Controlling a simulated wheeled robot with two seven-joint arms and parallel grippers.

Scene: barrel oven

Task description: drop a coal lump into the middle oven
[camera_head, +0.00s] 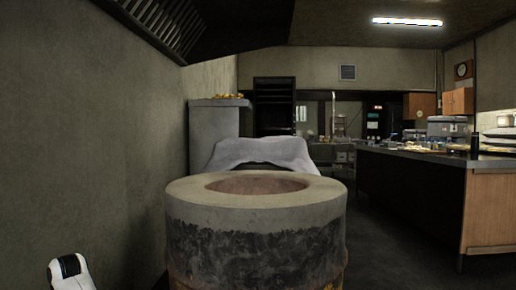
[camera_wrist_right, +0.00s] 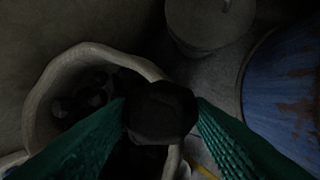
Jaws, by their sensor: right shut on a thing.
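In the right wrist view my right gripper (camera_wrist_right: 160,112) has its two green fingers on either side of a black coal lump (camera_wrist_right: 160,110) and is shut on it. Below the lump is a pale-rimmed container (camera_wrist_right: 40,95) with several dark coal lumps (camera_wrist_right: 85,95) inside. In the head view a round barrel oven (camera_head: 255,215) stands straight ahead, with a wide open hole in its top. I cannot tell whether it is the middle one. My right gripper does not show in the head view. My left gripper is in neither view.
A grey lid with a handle (camera_wrist_right: 210,20) and a rust-marked blue barrel (camera_wrist_right: 285,85) are near the container. In the head view a grey cloth-like thing (camera_head: 262,153) sits behind the oven, a wall (camera_head: 90,120) is at left and a long counter (camera_head: 410,190) at right.

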